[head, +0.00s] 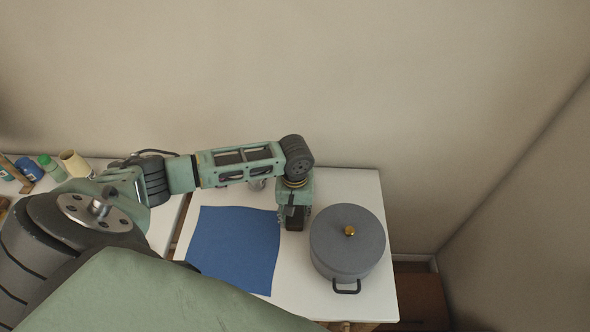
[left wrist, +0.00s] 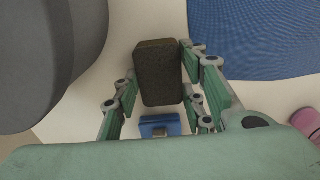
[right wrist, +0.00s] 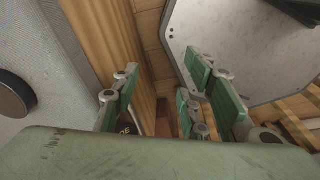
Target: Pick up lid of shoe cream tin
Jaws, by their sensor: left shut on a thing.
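My left gripper (head: 295,216) is above the white counter, between the blue cloth and the grey pot. In the left wrist view its fingers (left wrist: 158,85) are shut on a dark brown block (left wrist: 158,70). A small blue piece with a metal part (left wrist: 160,127) shows below the block; I cannot tell what it is. My right gripper (right wrist: 160,100) shows only in the right wrist view, with its fingers apart. A dark thing with the letters "OE" (right wrist: 125,128) shows partly behind its left finger, possibly the shoe cream tin. I cannot make out the lid.
A grey lidded pot (head: 347,262) with a gold knob stands right of my left gripper. A blue cloth (head: 235,250) lies on the white counter (head: 300,285). A beige cup (head: 75,163), a green bottle (head: 50,167) and a blue bottle (head: 28,168) stand at the left.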

